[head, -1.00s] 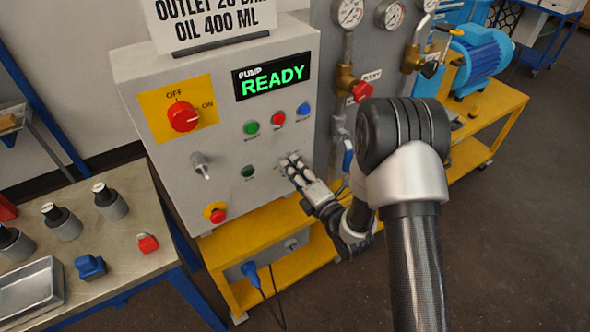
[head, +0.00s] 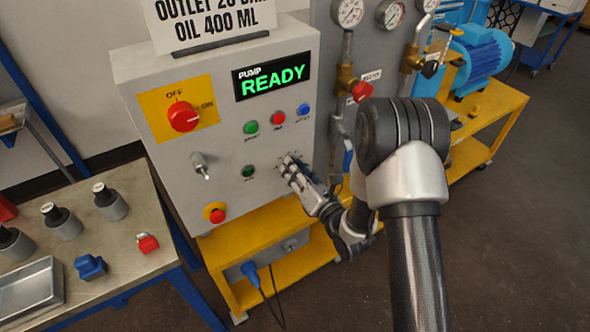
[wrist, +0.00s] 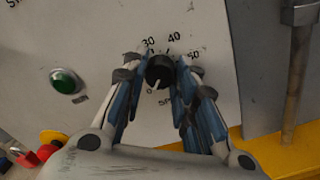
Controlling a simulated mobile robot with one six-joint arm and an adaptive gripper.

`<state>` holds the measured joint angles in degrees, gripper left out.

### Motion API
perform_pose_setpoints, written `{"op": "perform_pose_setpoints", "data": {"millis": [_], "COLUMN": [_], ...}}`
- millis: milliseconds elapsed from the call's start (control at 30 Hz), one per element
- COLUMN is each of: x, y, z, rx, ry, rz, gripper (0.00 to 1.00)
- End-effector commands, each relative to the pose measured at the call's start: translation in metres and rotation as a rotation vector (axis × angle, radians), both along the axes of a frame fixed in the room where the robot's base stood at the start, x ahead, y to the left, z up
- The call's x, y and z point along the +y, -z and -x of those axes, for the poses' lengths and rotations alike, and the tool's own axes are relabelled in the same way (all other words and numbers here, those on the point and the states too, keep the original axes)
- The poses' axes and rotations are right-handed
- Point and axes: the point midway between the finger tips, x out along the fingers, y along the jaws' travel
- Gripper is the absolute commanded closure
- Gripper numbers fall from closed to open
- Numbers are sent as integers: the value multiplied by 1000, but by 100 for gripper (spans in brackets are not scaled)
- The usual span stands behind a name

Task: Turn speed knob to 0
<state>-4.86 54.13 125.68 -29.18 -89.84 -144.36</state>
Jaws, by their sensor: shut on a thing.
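The speed knob (wrist: 160,72) is a small black round knob on the grey panel, with a printed scale around it. In the wrist view I read 30, 40 and 50 above it and a 0 below it. A pale mark shows on the knob near the 0 side; its exact setting is hard to read. My gripper (wrist: 158,78) is shut on the knob, one finger on each side. In the head view my gripper (head: 290,168) is at the lower right of the panel and hides the knob.
The control panel (head: 228,190) carries a red switch (head: 183,117), several buttons, a toggle (head: 201,166) and a red stop button (head: 217,215). Its display (head: 272,76) reads PUMP READY. A yellow frame (head: 272,234) lies below, and pipes with gauges stand to the right.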

Motion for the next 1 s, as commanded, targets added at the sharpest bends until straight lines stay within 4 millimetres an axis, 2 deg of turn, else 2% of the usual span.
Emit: {"op": "perform_pose_setpoints", "data": {"millis": [533, 567, 867, 1000], "x": [0, 0, 0, 0], "y": [0, 0, 0, 0], "z": [0, 0, 0, 0], "rx": [-14, -14, -14, -15], "ry": [-1, -1, -1, 0], "rz": [23, 23, 22, 22], "gripper": [97, 73, 53, 52]}}
